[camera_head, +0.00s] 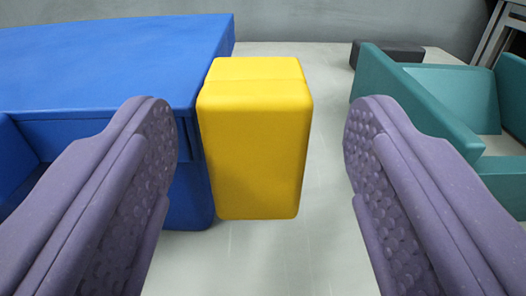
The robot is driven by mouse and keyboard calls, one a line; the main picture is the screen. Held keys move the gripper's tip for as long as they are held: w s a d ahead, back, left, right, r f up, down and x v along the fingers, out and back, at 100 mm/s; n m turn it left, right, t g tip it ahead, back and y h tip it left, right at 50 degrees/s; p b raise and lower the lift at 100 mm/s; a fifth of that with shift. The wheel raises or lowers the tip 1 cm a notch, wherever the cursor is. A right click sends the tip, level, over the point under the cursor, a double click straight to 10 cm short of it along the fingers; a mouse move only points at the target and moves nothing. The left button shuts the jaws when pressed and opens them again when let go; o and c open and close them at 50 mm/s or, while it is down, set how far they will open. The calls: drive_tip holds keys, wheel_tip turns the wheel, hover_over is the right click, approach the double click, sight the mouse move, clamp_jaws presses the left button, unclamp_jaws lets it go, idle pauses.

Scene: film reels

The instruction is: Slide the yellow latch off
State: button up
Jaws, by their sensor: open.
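The yellow latch (254,150) is an upright rounded block in the middle of the view. Its left side is against the right side of a blue box (110,60), and I cannot tell how they join. My gripper (255,130) is open, with one purple finger on each side of the latch in the picture. Both fingers look apart from the latch, with a wider gap on the right. The left finger hides part of the blue box's front.
A teal open-topped bin (410,105) stands at the right, partly behind my right finger. A dark block (388,52) lies behind it. Pale floor (325,130) is clear between the latch and the bin. A grey wall (330,20) closes the back.

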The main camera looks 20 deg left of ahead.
drive_tip(key=p+v, duration=0.2)
drive_tip(key=v, duration=0.5)
drive_tip(key=shift+s, duration=0.4)
drive_tip(key=shift+d, duration=0.15)
